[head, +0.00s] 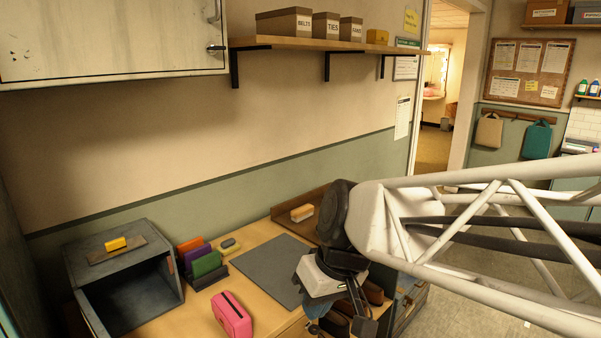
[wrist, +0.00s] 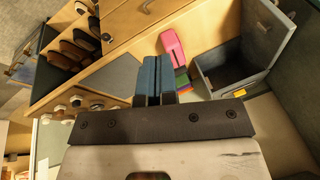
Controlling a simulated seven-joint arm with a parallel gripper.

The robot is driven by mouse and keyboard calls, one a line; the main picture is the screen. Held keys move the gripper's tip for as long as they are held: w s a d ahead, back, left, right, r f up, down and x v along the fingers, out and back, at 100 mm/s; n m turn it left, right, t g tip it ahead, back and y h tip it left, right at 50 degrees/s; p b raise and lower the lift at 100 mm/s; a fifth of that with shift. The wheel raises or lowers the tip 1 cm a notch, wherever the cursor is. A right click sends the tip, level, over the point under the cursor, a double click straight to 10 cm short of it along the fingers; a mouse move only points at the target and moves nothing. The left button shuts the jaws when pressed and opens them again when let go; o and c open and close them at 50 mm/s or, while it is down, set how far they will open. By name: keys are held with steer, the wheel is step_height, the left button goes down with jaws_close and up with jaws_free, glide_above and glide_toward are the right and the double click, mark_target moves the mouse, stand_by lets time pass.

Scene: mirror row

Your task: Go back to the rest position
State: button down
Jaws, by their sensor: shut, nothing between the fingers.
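My gripper (head: 314,326) hangs over the front right of the wooden counter (head: 258,247) in the head view, partly hidden by my wrist. In the wrist view its two blue fingers (wrist: 155,78) are together with nothing held between them. A pink case (head: 232,315) lies on the counter, left of my gripper and apart from it. It also shows in the wrist view (wrist: 173,46), above and right of the fingers. A dark grey mat (head: 270,268) lies on the counter behind my gripper.
A grey open-fronted box (head: 155,252) with a yellow block (head: 115,243) on top stands at left. A rack holds purple, green and orange items (head: 207,264). A shelf (head: 330,44) with labelled boxes hangs above. Brown shoes (wrist: 72,48) sit in compartments near my gripper.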

steer(key=s+d+f+m+h, duration=0.1)
steer(key=s+d+m+h, duration=0.1)
steer(key=d, duration=0.6)
steer(key=s+d+f+m+t+h, duration=0.1)
steer(key=s+d+m, duration=0.3)
steer(key=s+d, duration=0.2)
steer(key=shift+d+f+t+h, duration=0.3)
steer(key=shift+d+h, duration=0.1)
steer(key=shift+d, duration=0.65)
